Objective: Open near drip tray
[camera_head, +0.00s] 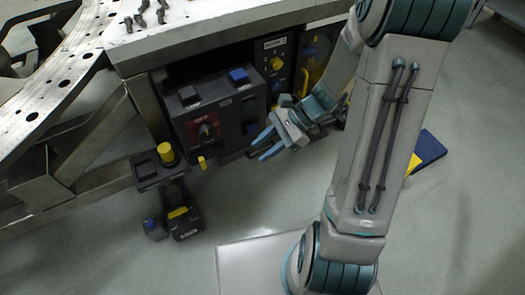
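No part is clearly recognisable as the near drip tray. A dark control box (218,115) hangs under the plate's edge, with a red-faced dial and a blue button on top. A small yellow tab (203,162) sticks out at its lower front edge. My gripper (264,145) is just right of the box's lower right corner, fingers pointing left. The blue fingers are apart and I see nothing between them. They overlap the box's edge in the picture; I cannot tell whether they touch it. My gripper and arm hide part of the units behind.
Another dark panel (278,62) with yellow parts stands behind. A pedestal with a yellow button (166,153) stands at front left. A blue and yellow object (428,150) lies on the floor at right.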

